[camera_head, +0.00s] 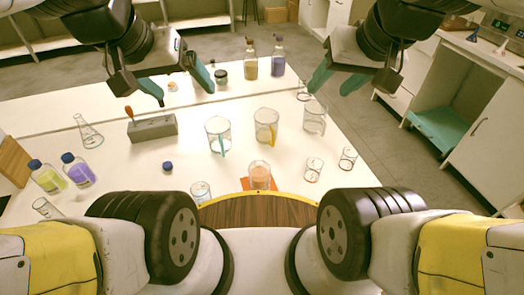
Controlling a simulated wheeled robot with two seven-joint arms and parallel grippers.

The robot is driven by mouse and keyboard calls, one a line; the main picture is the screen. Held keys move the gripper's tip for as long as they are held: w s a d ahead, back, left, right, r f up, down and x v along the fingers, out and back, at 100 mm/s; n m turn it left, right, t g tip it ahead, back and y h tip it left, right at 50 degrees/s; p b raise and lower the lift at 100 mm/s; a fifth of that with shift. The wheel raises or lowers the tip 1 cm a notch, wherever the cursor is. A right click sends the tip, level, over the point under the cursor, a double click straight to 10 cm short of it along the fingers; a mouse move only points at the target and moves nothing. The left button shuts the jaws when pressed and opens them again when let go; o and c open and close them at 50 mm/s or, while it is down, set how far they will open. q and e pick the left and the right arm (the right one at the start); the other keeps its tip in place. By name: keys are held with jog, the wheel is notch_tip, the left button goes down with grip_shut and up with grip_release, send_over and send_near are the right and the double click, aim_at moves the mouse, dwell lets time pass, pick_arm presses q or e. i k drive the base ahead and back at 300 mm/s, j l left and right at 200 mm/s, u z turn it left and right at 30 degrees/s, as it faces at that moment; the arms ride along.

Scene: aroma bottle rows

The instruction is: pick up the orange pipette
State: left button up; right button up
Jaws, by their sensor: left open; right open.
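The orange pipette (129,112) stands in a grey block-shaped rack (154,129) on the left half of the white table. Only its orange top shows; the lower part is hidden in the rack. My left gripper (184,92) is open and empty, with teal fingertips, up and to the right of the pipette in the head view. My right gripper (329,90) is open and empty near the table's right edge, far from the pipette.
Beakers (218,135), (266,127) stand mid-table, right of the rack. A conical flask (88,134) and bottles with blue caps (78,171) are at left. A small blue cap (168,167) lies in front of the rack. Two bottles (278,58) stand at the back.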

aim_at(129, 110)
jog(key=k+j+z, duration=0.2)
jog(key=j, duration=0.25)
jog(key=k+j+z, duration=0.15)
jog(key=j, duration=0.3)
jog(key=k+j+z, duration=0.2)
jog(key=j, duration=0.2)
